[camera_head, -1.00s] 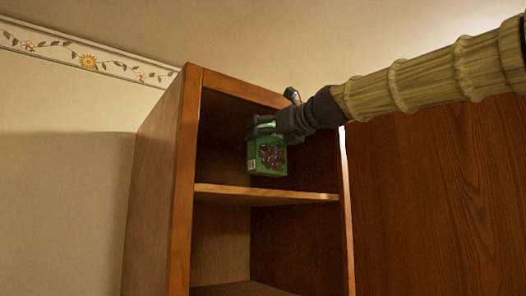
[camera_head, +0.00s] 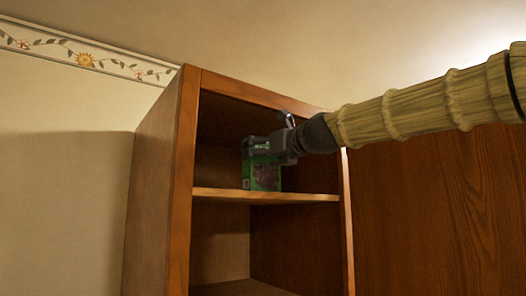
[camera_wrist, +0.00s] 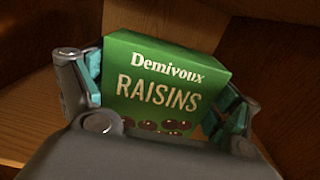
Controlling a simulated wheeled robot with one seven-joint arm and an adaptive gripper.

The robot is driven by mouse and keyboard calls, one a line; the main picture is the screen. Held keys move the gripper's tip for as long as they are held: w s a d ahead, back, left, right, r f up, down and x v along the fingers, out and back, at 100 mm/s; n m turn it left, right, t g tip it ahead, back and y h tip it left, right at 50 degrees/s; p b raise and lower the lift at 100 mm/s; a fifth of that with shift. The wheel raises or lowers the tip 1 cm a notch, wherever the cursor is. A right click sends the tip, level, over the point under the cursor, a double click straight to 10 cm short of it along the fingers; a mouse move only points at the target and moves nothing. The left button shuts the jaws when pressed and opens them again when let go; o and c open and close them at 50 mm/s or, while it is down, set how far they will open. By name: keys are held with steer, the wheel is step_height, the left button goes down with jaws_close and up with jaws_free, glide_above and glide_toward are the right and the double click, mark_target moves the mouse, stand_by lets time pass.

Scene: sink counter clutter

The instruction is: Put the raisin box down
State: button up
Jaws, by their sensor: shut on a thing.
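The green raisin box (camera_head: 262,176) is upright inside the upper compartment of the wooden cabinet, at the upper shelf (camera_head: 270,195). Its base appears at the level of the shelf board; I cannot tell for certain whether it touches. My gripper (camera_head: 262,148) reaches in from the right and is shut on the box near its top. In the wrist view the box (camera_wrist: 160,85) shows its "Demivoux RAISINS" face between the two fingers of my gripper (camera_wrist: 160,98), one at each side. The back of the box is hidden.
The cabinet's left side panel (camera_head: 160,180) and front frame (camera_head: 183,180) border the opening. A lower compartment (camera_head: 220,245) is empty where visible. A closed wooden door or panel (camera_head: 440,200) stands to the right. The shelf beside the box looks clear.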

steer(key=shift+s+a+r, duration=0.1)
steer(key=shift+s+a, duration=0.05)
steer(key=shift+f, duration=0.2)
steer(key=o, duration=1)
steer(key=shift+c, duration=0.2)
